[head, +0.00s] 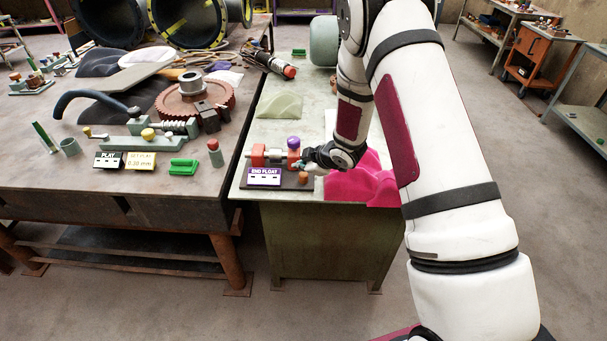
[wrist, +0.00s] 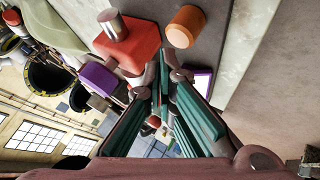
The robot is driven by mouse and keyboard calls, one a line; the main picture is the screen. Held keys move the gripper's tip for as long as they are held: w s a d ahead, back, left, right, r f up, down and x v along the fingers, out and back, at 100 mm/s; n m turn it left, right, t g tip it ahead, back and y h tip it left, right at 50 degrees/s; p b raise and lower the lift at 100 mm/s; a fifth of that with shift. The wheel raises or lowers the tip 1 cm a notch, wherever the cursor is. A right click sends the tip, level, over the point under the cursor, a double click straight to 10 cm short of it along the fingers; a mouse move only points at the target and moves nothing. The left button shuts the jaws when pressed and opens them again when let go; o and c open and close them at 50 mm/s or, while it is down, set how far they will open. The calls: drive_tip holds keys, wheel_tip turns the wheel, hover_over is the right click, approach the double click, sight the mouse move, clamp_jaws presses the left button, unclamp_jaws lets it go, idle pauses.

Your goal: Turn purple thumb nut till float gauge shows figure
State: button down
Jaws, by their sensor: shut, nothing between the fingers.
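The purple thumb nut (head: 293,142) sits at the top of the right red block (head: 294,158) of the end float rig. It also shows in the wrist view (wrist: 98,78), beside the red block (wrist: 130,45). The float gauge (head: 264,177), headed END FLOAT, shows only dashes; its face is edge-lit and unreadable in the wrist view (wrist: 202,82). My gripper (head: 306,165) is just right of the red block, close to it. In the wrist view its teal fingers (wrist: 162,78) converge, shut and empty, apart from the purple nut.
An orange cylinder (head: 303,178) stands by the gauge. Pink cloth (head: 365,184) lies right of the rig. A yellow card (head: 140,161) reading 0.20 mm and a PLAY gauge (head: 108,160) stand on the left bench. A green block (head: 184,167) and a red-topped cylinder (head: 214,152) stand nearby.

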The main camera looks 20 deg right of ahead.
sight(302, 176)
drive_tip(key=shift+f, duration=0.1)
drive_tip(key=shift+f, duration=0.3)
drive_tip(key=shift+f, duration=0.6)
idle(1.0)
drive_tip(key=shift+r, duration=1.05)
drive_tip(key=shift+r+p, duration=0.75)
drive_tip(key=shift+r, duration=1.75)
